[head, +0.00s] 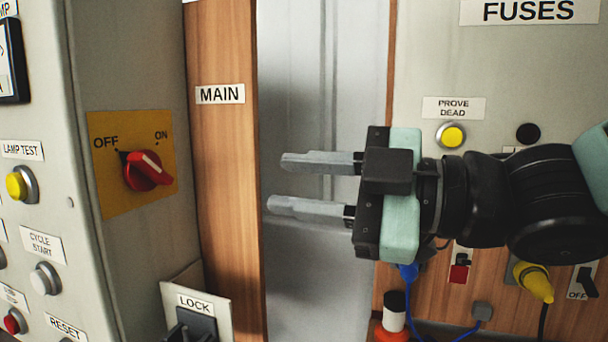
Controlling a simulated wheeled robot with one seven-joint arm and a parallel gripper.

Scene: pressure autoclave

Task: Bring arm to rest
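My gripper (275,182) is in the middle of the head view and points left. Its two grey fingers are apart with nothing between them, in front of a grey metal panel. My arm comes in from the right edge and covers part of the fuse panel behind it. The fingertips are apart from the red rotary switch (147,171) on its yellow plate at the left. The switch handle is tilted, with a white mark toward its upper end. My gripper touches nothing that I can see.
A control cabinet with a yellow lamp test button (17,186) and several other buttons stands at the left. A wooden post (222,200) labelled MAIN stands between it and my gripper. A lock bracket (196,310) is at the bottom. A yellow prove dead button (452,136), plugs and cables are close around my arm.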

